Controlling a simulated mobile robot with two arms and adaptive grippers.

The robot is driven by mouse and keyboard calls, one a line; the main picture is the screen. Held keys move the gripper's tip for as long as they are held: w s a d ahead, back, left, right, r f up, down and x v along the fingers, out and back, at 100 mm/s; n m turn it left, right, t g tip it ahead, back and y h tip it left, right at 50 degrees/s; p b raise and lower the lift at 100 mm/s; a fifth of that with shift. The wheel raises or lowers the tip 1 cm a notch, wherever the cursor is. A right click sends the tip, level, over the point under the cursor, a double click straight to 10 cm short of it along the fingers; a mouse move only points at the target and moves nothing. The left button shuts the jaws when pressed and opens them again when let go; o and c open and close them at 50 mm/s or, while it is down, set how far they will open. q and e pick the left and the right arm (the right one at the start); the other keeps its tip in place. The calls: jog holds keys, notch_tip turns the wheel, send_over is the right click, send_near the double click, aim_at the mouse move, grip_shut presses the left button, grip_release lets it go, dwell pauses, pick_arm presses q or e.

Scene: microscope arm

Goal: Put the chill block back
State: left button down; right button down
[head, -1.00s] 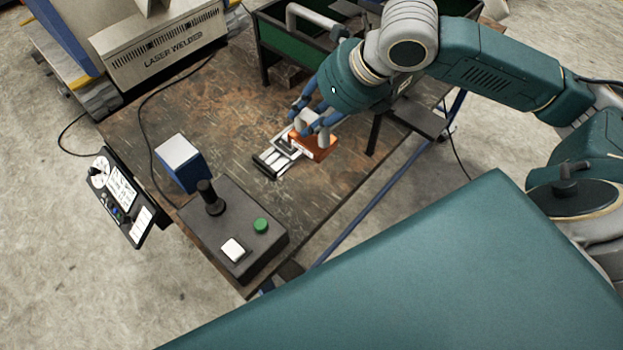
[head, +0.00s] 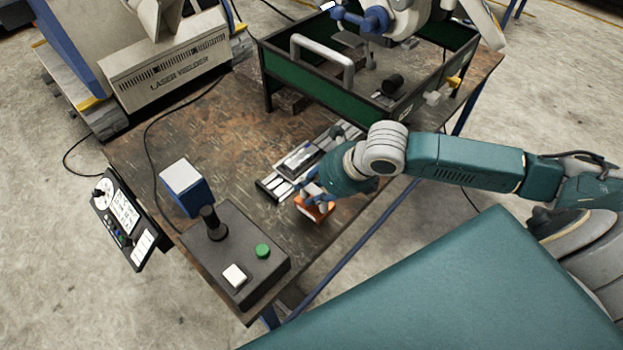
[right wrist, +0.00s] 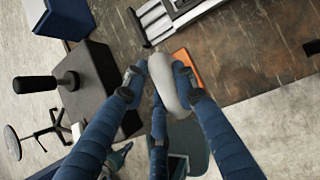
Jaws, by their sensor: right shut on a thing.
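The chill block (head: 316,208) is an orange, copper-like block. My right gripper (head: 312,192) is shut on it from above, near the table's front edge. In the right wrist view my gripper's blue fingers (right wrist: 160,90) close around a rounded grey handle (right wrist: 170,82), with an orange corner of the block (right wrist: 187,62) showing beyond. I cannot tell whether the block touches the table. A metal rail fixture (head: 272,187) lies on the table just behind and left of the block, apart from it. My left gripper is not in view.
A dark control box (head: 235,240) with a joystick and buttons stands front left, by a blue-and-white box (head: 186,188). A green-walled tray (head: 350,92) stands at the back, with a blue-and-white device (head: 372,18) above it. The laser welder (head: 165,72) is back left.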

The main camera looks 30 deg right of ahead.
jog(key=shift+w+f+p, duration=0.15)
jog(key=shift+f+p, duration=0.15)
jog(key=shift+f, duration=1.65)
jog(key=c, duration=1.8)
grip_release()
jog(key=shift+s+f, duration=0.2)
jog(key=shift+f, duration=0.05)
jog(key=o, duration=0.4)
jog(key=shift+r, duration=0.1)
jog(key=b+v, duration=0.1)
jog(key=v, duration=1.1)
